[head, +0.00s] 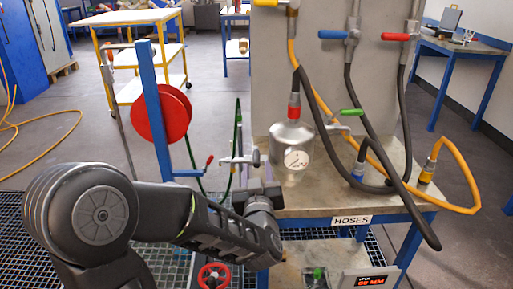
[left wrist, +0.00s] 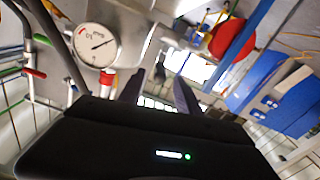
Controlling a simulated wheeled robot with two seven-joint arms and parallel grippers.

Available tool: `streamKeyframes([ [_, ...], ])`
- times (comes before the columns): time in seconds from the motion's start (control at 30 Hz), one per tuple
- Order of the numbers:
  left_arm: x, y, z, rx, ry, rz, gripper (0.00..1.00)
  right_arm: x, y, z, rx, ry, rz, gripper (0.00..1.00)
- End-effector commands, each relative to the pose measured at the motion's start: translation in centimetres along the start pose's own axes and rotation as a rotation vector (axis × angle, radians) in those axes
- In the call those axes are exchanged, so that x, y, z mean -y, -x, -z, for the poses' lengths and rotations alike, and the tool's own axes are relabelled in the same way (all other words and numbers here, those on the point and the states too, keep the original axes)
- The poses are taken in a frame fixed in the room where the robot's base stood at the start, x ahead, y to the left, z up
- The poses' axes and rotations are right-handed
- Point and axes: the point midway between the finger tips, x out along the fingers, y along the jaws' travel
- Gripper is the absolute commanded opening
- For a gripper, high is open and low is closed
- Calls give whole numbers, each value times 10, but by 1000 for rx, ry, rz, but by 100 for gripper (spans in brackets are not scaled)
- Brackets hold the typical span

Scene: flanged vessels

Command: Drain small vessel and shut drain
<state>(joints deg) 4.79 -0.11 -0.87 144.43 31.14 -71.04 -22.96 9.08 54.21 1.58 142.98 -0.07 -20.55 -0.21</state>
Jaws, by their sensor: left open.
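The small vessel (head: 292,142) is a silver can with a round dial gauge (head: 296,159) and a red collar on top. It stands on the bench marked HOSES. The gauge also shows in the left wrist view (left wrist: 97,45), with a red fitting (left wrist: 107,77) below it. A valve body (head: 240,160) sits at the vessel's left side; I cannot tell whether it is the drain. My left gripper (head: 263,190) is just in front of the vessel's lower left, its fingertips mostly hidden. In the left wrist view its fingers (left wrist: 158,95) are apart with nothing between them. My right gripper is out of view.
Black and orange hoses loop over the bench (head: 330,207). A green-handled lever (head: 349,112) is right of the vessel. A blue post with a red reel (head: 163,112) stands left. A red handwheel (head: 213,275) and a display box (head: 370,281) are low in front.

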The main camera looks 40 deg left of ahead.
Motion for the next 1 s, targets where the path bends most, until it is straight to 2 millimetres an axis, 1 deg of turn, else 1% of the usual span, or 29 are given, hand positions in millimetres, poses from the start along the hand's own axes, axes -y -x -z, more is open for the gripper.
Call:
streamKeyframes([
  [0.03,-1,-2,6,6,-3,-1,40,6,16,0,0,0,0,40],
  [0.07,0,-10,0,2,0,1,40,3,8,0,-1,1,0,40],
  [0.1,1,-19,-1,0,1,0,40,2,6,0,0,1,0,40],
  [0.2,0,-35,-1,0,1,0,40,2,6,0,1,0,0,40],
  [0.3,0,-46,-1,1,1,-1,40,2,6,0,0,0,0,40],
  [0.43,0,-53,-1,0,2,-1,40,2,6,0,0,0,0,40],
  [0.7,0,-54,-1,0,1,-2,40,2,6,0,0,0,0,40],
  [1.0,0,-54,-1,1,1,-2,16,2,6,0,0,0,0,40],
])
